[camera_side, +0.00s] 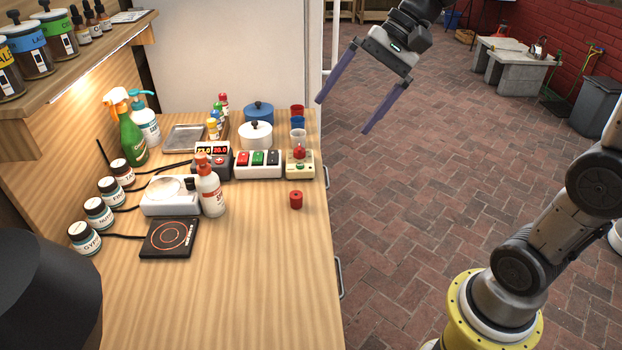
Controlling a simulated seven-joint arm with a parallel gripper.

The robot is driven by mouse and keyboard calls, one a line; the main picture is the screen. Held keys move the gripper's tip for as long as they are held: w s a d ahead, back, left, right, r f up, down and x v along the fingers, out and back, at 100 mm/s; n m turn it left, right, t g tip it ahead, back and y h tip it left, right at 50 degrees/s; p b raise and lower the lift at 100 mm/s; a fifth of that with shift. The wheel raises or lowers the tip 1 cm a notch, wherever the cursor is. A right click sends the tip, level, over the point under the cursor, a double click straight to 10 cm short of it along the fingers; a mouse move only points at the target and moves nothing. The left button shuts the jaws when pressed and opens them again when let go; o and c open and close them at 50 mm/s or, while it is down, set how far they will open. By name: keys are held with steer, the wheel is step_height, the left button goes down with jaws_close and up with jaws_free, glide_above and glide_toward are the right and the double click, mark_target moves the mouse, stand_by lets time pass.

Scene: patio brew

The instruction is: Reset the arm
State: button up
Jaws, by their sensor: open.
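My gripper (342,103) is at the top middle of the side view, high up and to the right of the wooden table (270,290). Its two long purple fingers are spread apart and point down and to the left. Nothing is between them. In the picture the fingers appear over the brick floor, apart from everything on the table. My arm comes up from a yellow base at the lower right, and part of it runs out of the frame.
On the table are a black hotplate (169,238), a white scale (170,195), a white-and-orange bottle (209,188), a switch box (258,164), a red cup-like piece (295,199) and several jars at left. A shelf (80,75) overhangs the left. The table's front is clear.

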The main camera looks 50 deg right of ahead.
steer(key=w+d+f+m+t+y, duration=0.1)
steer(key=w+d+f+m+y, duration=0.1)
steer(key=w+d+f+m, duration=0.45)
steer(key=w+d+f+m+t+y, duration=0.15)
steer(key=w+d+f, duration=0.25)
steer(key=w+d, duration=0.65)
steer(key=s+d+f+m+t, duration=0.2)
steer(key=s+d+f+m, duration=0.2)
steer(key=d+f, duration=0.65)
steer(key=s+d+f+m+t, duration=0.1)
steer(key=s+d+f+m, duration=0.25)
steer(key=d+f, duration=0.7)
steer(key=x, duration=1.1)
steer(key=shift+a+f+m, duration=0.2)
steer(key=shift+m, duration=0.15)
steer(key=shift+s+d, duration=0.1)
steer(key=shift+s, duration=0.1)
